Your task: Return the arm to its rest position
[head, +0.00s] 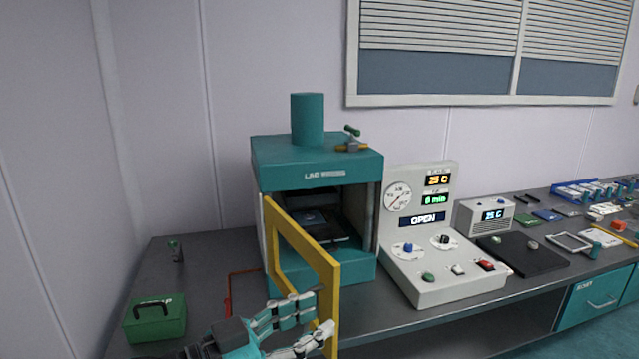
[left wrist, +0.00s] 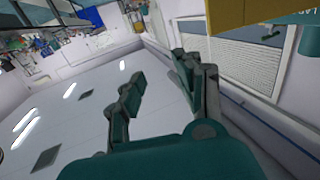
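My left gripper (head: 322,312) is at the bottom centre of the head view, in front of the lower part of the yellow door frame (head: 322,265). Its fingers are apart with nothing between them. In the left wrist view the open fingers (left wrist: 158,78) also show empty. I cannot tell whether the gripper touches the door frame. The yellow door stands swung open from the teal press (head: 318,150), and a dark plate (head: 322,228) lies inside the press chamber. My right gripper is in neither view.
The grey control panel (head: 440,275) right of the press reads "OPEN". A green box (head: 155,318) stands on the bench at left. The bench between green box and press is mostly clear.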

